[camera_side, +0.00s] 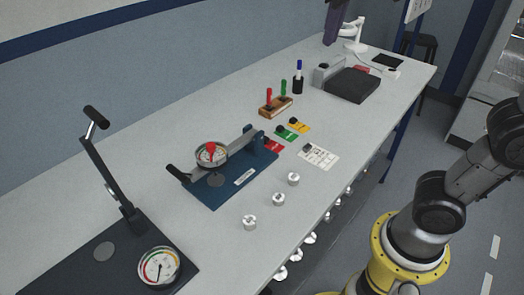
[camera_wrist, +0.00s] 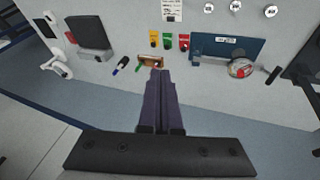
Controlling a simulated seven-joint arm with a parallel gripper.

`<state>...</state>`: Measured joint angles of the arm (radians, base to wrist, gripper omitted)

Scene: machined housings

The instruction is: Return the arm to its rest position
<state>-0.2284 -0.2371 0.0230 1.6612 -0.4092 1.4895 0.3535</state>
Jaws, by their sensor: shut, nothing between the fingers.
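My gripper (camera_wrist: 157,72) shows in the wrist view as two long dark purple fingers, side by side and shut with nothing between them. In the side view the purple fingers of my gripper (camera_side: 331,40) hang down at the top edge, with the rest of the hand out of frame. They appear to be above the far part of the bench, apart from everything on it. My yellow base and lower arm links stand at the right of the side view, beside the bench.
The bench (camera_side: 120,190) carries a blue fixture (camera_side: 225,188) with a dial gauge, a black stand with a gauge (camera_side: 158,267), a wooden holder (camera_side: 275,107), a black-topped scale (camera_side: 352,85) and a white device (camera_side: 354,35). Several metal housings (camera_side: 293,179) sit along the front edge.

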